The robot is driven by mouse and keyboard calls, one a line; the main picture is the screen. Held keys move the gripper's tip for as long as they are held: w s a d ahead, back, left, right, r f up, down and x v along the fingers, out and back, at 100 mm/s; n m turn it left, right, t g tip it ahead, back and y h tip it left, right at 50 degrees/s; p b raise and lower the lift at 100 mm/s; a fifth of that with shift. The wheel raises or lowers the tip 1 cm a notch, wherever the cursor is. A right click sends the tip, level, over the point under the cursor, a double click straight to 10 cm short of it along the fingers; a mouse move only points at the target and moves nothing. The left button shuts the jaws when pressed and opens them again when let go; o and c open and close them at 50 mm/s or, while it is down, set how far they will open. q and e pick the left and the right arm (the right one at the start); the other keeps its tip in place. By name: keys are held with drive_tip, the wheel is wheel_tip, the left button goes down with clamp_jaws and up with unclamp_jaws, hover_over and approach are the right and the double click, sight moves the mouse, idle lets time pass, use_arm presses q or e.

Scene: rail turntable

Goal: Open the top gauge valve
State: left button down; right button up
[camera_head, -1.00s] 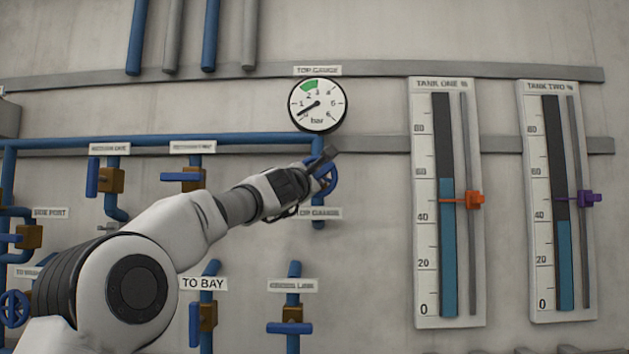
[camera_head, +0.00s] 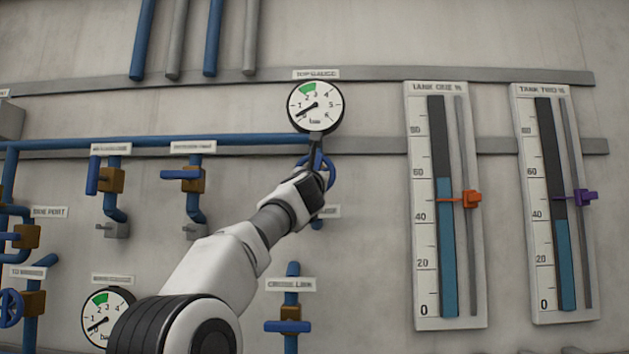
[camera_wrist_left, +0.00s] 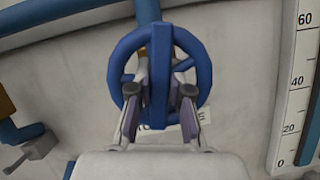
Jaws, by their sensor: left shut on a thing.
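The top gauge valve is a blue handwheel (camera_wrist_left: 201,60) with a straight bar across its middle; it also shows in the head view (camera_head: 329,166), partly hidden by my gripper. My left gripper (camera_wrist_left: 160,105) has one finger on each side of the wheel's bar and is shut on the wheel. In the head view my left gripper (camera_head: 313,183) covers the wheel's lower part. The top gauge (camera_head: 315,106) sits above the wheel, its needle pointing low at the left, below the green band. My right gripper is not in view.
Blue pipes and other valves (camera_head: 110,180) line the wall at the left. A second gauge (camera_head: 107,318) is at the lower left, partly behind my arm. The tank one (camera_head: 424,260) and tank two (camera_head: 549,300) level boards stand at the right.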

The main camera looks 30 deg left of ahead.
use_arm(q)
drive_tip(key=shift+n, duration=0.5)
drive_tip(key=c, duration=1.1)
unclamp_jaws()
